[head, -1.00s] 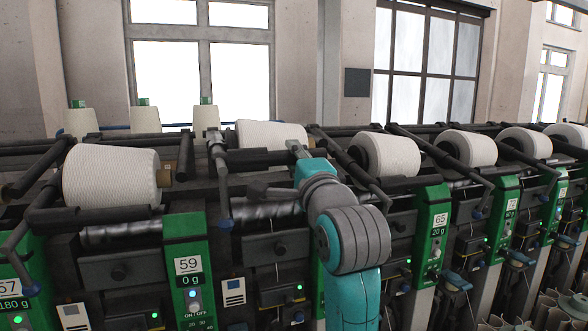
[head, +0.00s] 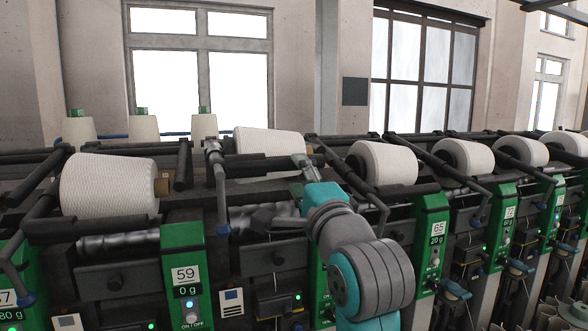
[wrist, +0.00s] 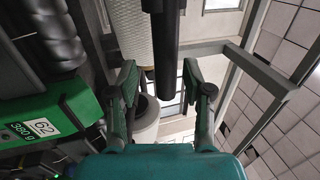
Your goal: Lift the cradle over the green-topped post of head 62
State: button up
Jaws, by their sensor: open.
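Head 62's green-topped post (wrist: 55,115) shows in the wrist view at the left, with its label reading 62. In the head view the post (head: 322,290) is mostly hidden behind my arm. Head 62's white cone (head: 268,141) sits at the back, and it also shows in the wrist view (wrist: 131,35). A dark cradle bar (head: 250,167) runs in front of that cone. My gripper (wrist: 164,95) is open, its two fingers apart on either side of the dark bar (wrist: 166,45). I cannot tell whether they touch it. In the head view my gripper (head: 302,161) is at the bar's right end.
Head 59 (head: 187,280) with its cone (head: 110,185) stands to the left. Head 65 (head: 432,240) with its cone (head: 385,162) stands close to the right of my arm. A neighbouring blue-ended handle (head: 222,228) hangs left of my gripper. Free room is above the machine.

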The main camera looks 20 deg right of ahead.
jog(key=v, duration=0.7)
jog(key=shift+s, duration=0.15)
jog(key=shift+f, duration=0.15)
dwell(0.8)
jog(key=s+f+n+g, duration=0.1)
jog(key=s+f+n, duration=0.2)
jog(key=f, duration=0.9)
jog(key=s+f+n+g, duration=0.1)
jog(key=s+f+n, duration=0.15)
jog(key=f, duration=0.85)
jog(key=s+f+n+g, duration=0.1)
jog(key=s+f+n, duration=0.15)
jog(key=f, duration=0.95)
jog(key=s+f+n+g, duration=0.1)
jog(key=s+f+n, duration=0.2)
jog(key=s, duration=0.8)
jog(key=s+f+n+g, duration=0.1)
jog(key=s+f+n, duration=0.2)
jog(key=s+f, duration=0.3)
jog(key=s+f+n+g, duration=0.1)
jog(key=s+f+n, duration=0.3)
jog(key=s, duration=1.1)
jog(key=shift+s+f, duration=0.3)
jog(key=shift+f, duration=0.35)
